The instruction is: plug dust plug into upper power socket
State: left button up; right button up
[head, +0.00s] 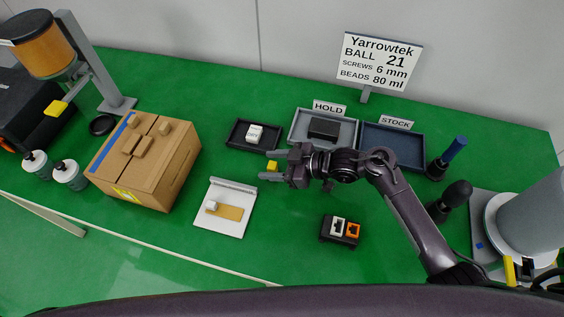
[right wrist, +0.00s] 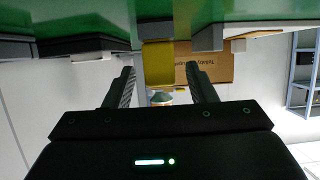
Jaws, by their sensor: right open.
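A small yellow block (head: 272,166), possibly the dust plug, is between the fingertips of my right gripper (head: 269,166) in the head view. The right gripper is open. In the right wrist view the yellow block (right wrist: 158,63) shows between and just beyond the two spread fingers (right wrist: 162,86); I see no contact. A small black block (head: 339,231) with a white socket (head: 337,226) and an orange socket (head: 353,231) is on the green table, below the right forearm. I cannot tell which is the upper power socket. My left gripper is not in view.
A white panel (head: 225,222) with a tan strip lies front left of my gripper. A cardboard box (head: 145,160) stands farther left. Behind are a dark tray (head: 238,147), the HOLD tray (head: 297,136) and the STOCK tray (head: 408,161). Green table is clear between panel and socket block.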

aim_at(273, 165)
grip_shut()
dwell(0.6)
jog(key=shift+r+p, duration=1.1)
jog(key=shift+r, duration=0.1)
jog(key=shift+r+p, duration=1.35)
jog(key=shift+r, duration=0.1)
